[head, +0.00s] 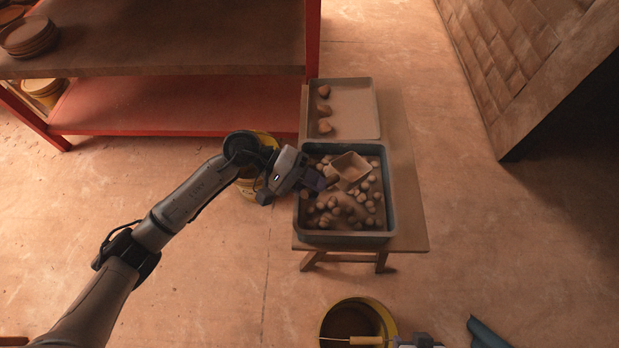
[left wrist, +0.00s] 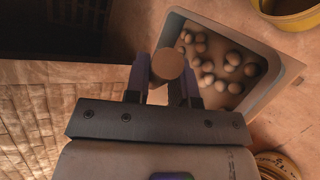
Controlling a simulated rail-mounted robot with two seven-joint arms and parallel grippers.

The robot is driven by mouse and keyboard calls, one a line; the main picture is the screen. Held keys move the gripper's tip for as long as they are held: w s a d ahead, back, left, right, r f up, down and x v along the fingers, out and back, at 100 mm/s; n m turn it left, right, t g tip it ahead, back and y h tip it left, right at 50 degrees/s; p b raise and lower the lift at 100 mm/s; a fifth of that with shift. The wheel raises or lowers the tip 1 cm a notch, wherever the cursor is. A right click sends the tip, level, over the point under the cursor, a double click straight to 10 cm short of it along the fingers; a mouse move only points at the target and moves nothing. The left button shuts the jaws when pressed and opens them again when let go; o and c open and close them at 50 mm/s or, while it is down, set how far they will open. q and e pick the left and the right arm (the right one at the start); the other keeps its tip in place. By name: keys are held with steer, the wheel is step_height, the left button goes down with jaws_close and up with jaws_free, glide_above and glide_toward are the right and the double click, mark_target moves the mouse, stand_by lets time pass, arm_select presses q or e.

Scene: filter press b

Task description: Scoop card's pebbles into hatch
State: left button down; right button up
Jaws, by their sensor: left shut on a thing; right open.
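A dark grey tub (head: 386,212) holds many round pebbles (head: 345,205) on the low bench. A square tan scoop (head: 350,166) sits among them at the tub's upper middle, its cup facing up. My left gripper (head: 318,182) is over the tub's left side, shut on the scoop's handle. The left wrist view shows the round brown handle end (left wrist: 168,65) between the fingers; the scoop's cup is hidden there. My right gripper (head: 417,342) shows only partly at the bottom edge, open. I cannot tell which parts are the card and the hatch.
A shallow tan tray (head: 352,108) with a few brown lumps lies behind the tub. A yellow bucket (head: 390,318) stands in front, with a thin wooden-handled rod (head: 365,340) across it. A red shelf (head: 180,104) is at back left, and a tiled panel (head: 530,60) at right.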

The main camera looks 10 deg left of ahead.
arm_select(q)
steer(key=n+p, duration=0.1)
steer(key=p, duration=0.2)
steer(key=w+d+r+g+y+p, duration=0.1)
steer(key=p, duration=0.2)
steer(key=shift+w+r+n+p, duration=0.1)
steer(key=shift+w+n+p, duration=0.2)
steer(key=shift+n+p, duration=0.1)
arm_select(e)
step_height(320, 180, up, 8)
steer(key=f, duration=0.1)
arm_select(q)
step_height(320, 180, down, 4)
steer(key=b, duration=0.4)
step_height(320, 180, down, 2)
steer(key=b, duration=0.3)
arm_select(e)
step_height(320, 180, down, 6)
steer(key=shift+f, duration=0.15)
arm_select(q)
steer(key=shift+f, duration=0.2)
steer(key=shift+r, duration=0.1)
steer(key=shift+r+p, duration=1.2)
steer(key=shift+r, duration=3.85)
arm_select(e)
steer(key=shift+r, duration=1.15)
arm_select(q)
steer(key=shift+s+f, duration=0.1)
